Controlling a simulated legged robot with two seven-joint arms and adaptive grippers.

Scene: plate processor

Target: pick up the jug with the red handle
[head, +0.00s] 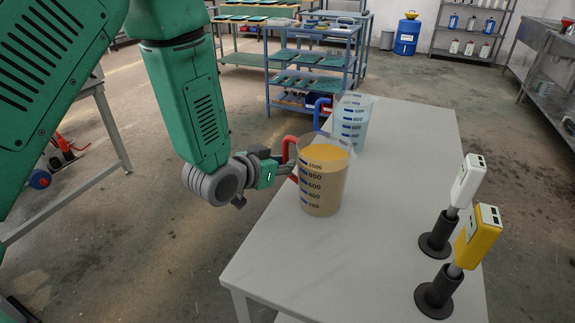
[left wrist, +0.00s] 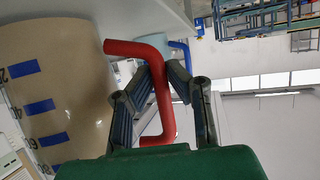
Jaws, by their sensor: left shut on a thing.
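The jug with the red handle (head: 325,178) stands upright at the left edge of the white table in the head view, holding orange-brown liquid. Its red handle (head: 289,150) points left toward my left gripper (head: 284,170). In the left wrist view the red handle (left wrist: 158,75) passes between the two fingers of my left gripper (left wrist: 163,72), which is shut on it. The jug's body (left wrist: 62,85) fills the left of that view. My right gripper is in neither view.
A clear jug with a blue handle (head: 351,122) stands behind on the white table (head: 400,180). A white device (head: 467,181) and a yellow device (head: 477,237) stand on black round stands at the right. The table's middle is clear. Blue shelving (head: 310,60) stands behind.

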